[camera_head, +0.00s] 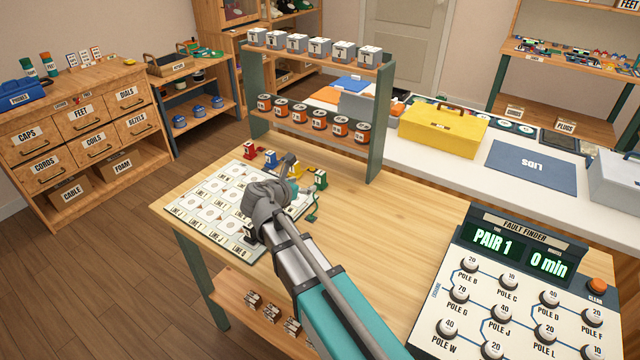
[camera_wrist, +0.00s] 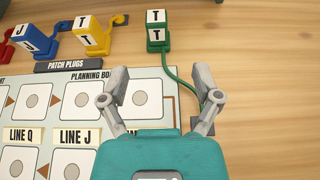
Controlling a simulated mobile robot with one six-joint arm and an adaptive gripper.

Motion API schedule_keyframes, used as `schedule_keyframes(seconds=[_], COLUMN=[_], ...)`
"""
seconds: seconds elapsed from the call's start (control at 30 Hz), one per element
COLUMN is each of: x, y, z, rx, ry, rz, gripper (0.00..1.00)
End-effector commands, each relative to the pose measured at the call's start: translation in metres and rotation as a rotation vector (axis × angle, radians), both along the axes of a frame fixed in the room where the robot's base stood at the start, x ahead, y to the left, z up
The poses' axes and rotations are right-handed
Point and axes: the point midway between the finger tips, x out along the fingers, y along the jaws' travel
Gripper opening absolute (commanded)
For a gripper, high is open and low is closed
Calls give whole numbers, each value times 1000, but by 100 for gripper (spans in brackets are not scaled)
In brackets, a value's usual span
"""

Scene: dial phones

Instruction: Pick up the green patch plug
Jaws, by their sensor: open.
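The green patch plug (camera_wrist: 157,38), a small block with white faces marked T, stands at the far edge of the planning board in the wrist view, with a green cord curling down from it. It also shows in the head view (camera_head: 320,179), right of the board. My gripper (camera_wrist: 162,88) is open and empty, its two fingers spread short of the plug. The green cord runs between the fingertips in the picture. In the head view my gripper (camera_head: 290,166) is partly hidden by my own arm.
The planning board (camera_head: 215,196) lies on the wooden bench (camera_head: 400,215). Yellow (camera_wrist: 92,38), blue (camera_wrist: 37,43) and red (camera_head: 249,150) plugs stand left of the green one. A shelf rack (camera_head: 376,120) rises behind. The fault finder (camera_head: 520,260) sits front right.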

Motion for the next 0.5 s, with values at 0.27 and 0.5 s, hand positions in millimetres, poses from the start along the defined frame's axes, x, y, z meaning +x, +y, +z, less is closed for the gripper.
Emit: schedule_keyframes(seconds=[0.27,0.5], x=[33,43], y=[-20,-27], z=[-18,-22], rx=[0,0], ry=[0,0], rz=[-1,2], gripper=[81,81])
